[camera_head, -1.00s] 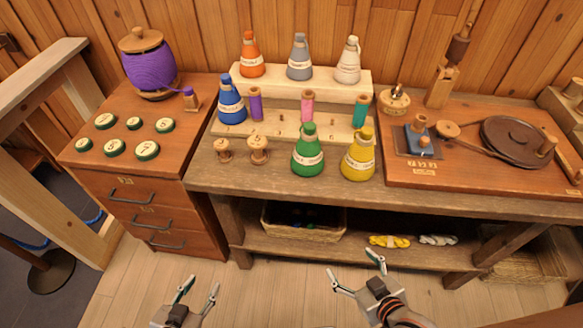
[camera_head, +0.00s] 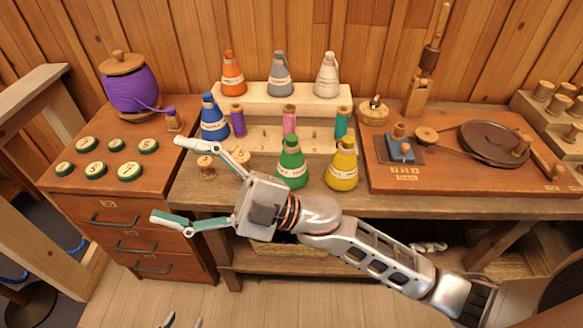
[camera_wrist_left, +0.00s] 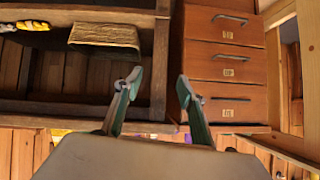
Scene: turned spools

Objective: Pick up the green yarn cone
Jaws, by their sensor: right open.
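The green yarn cone (camera_head: 292,166) stands upright at the front of the workbench, left of the yellow cone (camera_head: 342,168). Its lower edge is close to my right arm in the picture. My right gripper (camera_head: 167,179) is open and empty. Its fingers point left, past the cone, over the bench's left front corner and the drawer unit. My left gripper (camera_head: 182,320) shows only its fingertips at the bottom edge, low in front of the bench. In the left wrist view its fingers (camera_wrist_left: 158,82) are apart with nothing between them.
The workbench (camera_head: 360,205) also holds a stepped rack (camera_head: 270,104) with several cones and spools. Wooden spools (camera_head: 206,167) stand near the right gripper's upper finger. A drawer unit (camera_head: 120,240) with round green-rimmed discs is at left. A belt-driven wheel (camera_head: 490,143) is at right.

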